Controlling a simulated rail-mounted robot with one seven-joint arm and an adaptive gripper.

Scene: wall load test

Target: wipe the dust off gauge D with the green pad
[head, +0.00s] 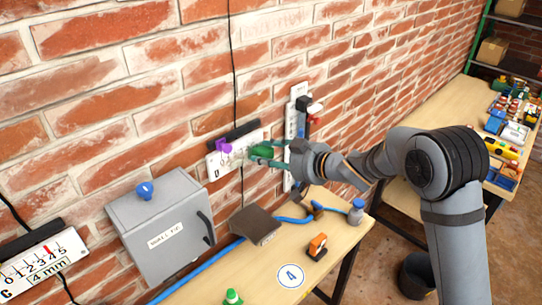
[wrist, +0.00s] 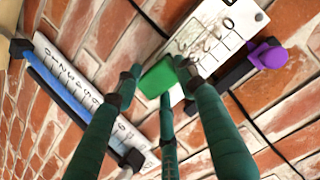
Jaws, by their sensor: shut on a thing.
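Gauge D (head: 216,168) is a white scale plate on the brick wall, with a dark bar and a purple knob (head: 223,146) at its upper edge. It also shows at the upper right of the wrist view (wrist: 228,22). My gripper (head: 262,153) is shut on the green pad (wrist: 160,79), at the right part of the gauge. In the wrist view the pad overlaps the plate's lower left end; I cannot tell if it touches. The pad and fingers hide part of the scale.
An upright gauge (wrist: 78,78) with a blue bar is close to my gripper. A grey wall cabinet (head: 160,232) stands left of gauge D. A black cable hangs down the wall.

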